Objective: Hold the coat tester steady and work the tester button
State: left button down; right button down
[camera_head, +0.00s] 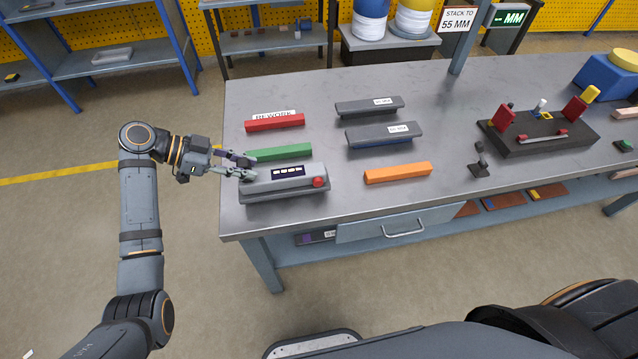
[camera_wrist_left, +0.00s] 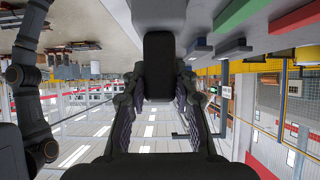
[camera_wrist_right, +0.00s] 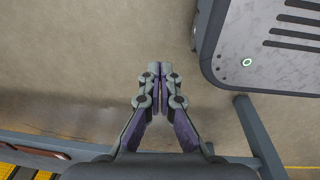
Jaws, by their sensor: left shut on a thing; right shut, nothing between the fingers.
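The coat tester (camera_head: 284,190) is a long grey block near the table's front left corner. It has a dark display with pale marks and a red tester button (camera_head: 319,182) at its right end. My left gripper (camera_head: 246,167) is shut on the tester's left end. In the left wrist view a dark block (camera_wrist_left: 158,65), which looks like the tester's end, sits between the fingers. My right gripper (camera_wrist_right: 160,70) is shut and empty over bare floor, away from the tester. It does not show in the head view.
Behind the tester lie a green bar (camera_head: 278,152) and a red bar (camera_head: 274,123). An orange bar (camera_head: 397,173) lies to its right. Two grey labelled blocks (camera_head: 369,106) (camera_head: 383,134) are further back. A dark fixture (camera_head: 540,136) stands at right.

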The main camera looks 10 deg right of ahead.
aim_at(318, 182)
jog(key=w+a+r+m+t+y, duration=0.1)
jog(key=w+a+r+t+y, duration=0.15)
jog(key=w+r, duration=0.7)
jog(key=w+a+r+t+y, duration=0.2)
jog(key=w+a+r+t, duration=0.15)
jog(key=w+r, duration=0.6)
jog(key=w+a+r+t+y, duration=0.1)
jog(key=a+r, duration=0.3)
jog(key=r, duration=0.6)
jog(key=w+a+r+n+t+y, duration=0.1)
jog(key=w+a+r+t+y, duration=0.1)
jog(key=r, duration=0.8)
jog(key=w+a+r+n+t+y, duration=0.1)
jog(key=w+a+r+y, duration=0.3)
jog(key=r, duration=0.6)
jog(key=shift+a+y, duration=0.45)
jog(key=shift+a, duration=0.8)
jog(key=shift+w, duration=0.15)
jog(key=shift+w, duration=4.4)
jog(key=shift+w, duration=0.1)
jog(key=shift+w, duration=0.3)
